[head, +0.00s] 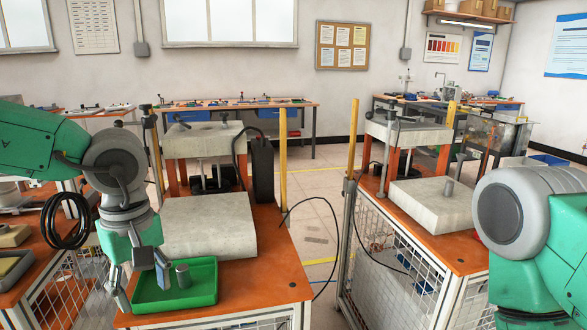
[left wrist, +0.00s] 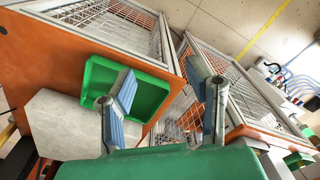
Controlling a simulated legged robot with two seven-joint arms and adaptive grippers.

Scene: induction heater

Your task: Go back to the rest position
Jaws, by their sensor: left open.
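My left gripper (head: 143,284) is open and hangs over the left end of the green tray (head: 207,291), its fingers pointing down. The cylinder cannot be made out there. My right arm shows at the right edge of the head view, but its gripper is out of frame.
The tray sits on the front of an orange-topped caged bench (head: 265,283), before a pale block (head: 210,225). A second caged bench (head: 466,257) stands right, with a gap of floor between. A black cable coil (head: 66,220) hangs at left. Yellow posts rise from both benches.

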